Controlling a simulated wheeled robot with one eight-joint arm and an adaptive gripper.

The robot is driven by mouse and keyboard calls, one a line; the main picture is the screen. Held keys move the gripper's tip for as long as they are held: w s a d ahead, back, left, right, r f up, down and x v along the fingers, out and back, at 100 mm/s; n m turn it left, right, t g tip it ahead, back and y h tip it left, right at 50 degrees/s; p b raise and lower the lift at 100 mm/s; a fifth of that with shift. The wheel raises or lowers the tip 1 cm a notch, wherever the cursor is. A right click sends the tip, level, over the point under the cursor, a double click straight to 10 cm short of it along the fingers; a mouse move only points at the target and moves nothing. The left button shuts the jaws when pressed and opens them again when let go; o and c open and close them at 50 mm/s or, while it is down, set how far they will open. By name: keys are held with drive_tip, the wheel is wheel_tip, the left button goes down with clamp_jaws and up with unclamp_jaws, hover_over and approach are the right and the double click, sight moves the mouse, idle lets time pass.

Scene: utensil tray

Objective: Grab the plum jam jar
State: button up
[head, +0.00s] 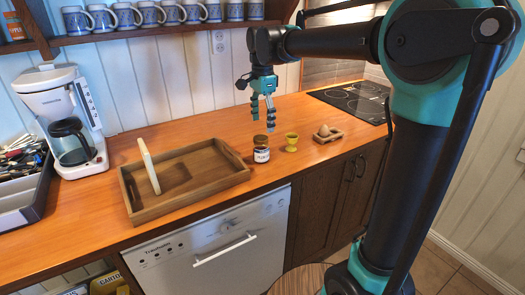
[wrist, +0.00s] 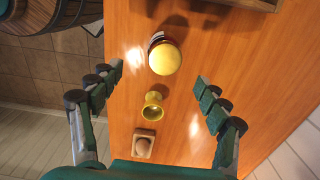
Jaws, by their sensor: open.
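A jam jar (head: 261,150) with a gold lid and a white and red label stands upright on the wooden counter, to the right of the tray. The label is too small to read. In the wrist view its round lid (wrist: 165,59) shows slightly beyond the gap between my fingertips. My gripper (head: 263,122) is open and empty, pointing down above the jar and apart from it. Both fingers (wrist: 158,76) are spread wide in the wrist view.
The counter's front edge is near.

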sight(261, 148)
wheel_tip(261, 148, down, 6)
drive_tip(key=shift+f, duration=0.1)
drive_tip(key=shift+w+a+f, duration=0.15)
drive_tip(key=shift+a+f, duration=0.05)
drive_tip(key=shift+f, duration=1.15)
drive_tip(key=shift+w+a+f, duration=0.15)
drive_tip(key=shift+f, duration=1.15)
drive_tip(key=c, duration=1.6)
drive_tip(key=shift+o, duration=0.2)
drive_tip(key=shift+r, duration=0.15)
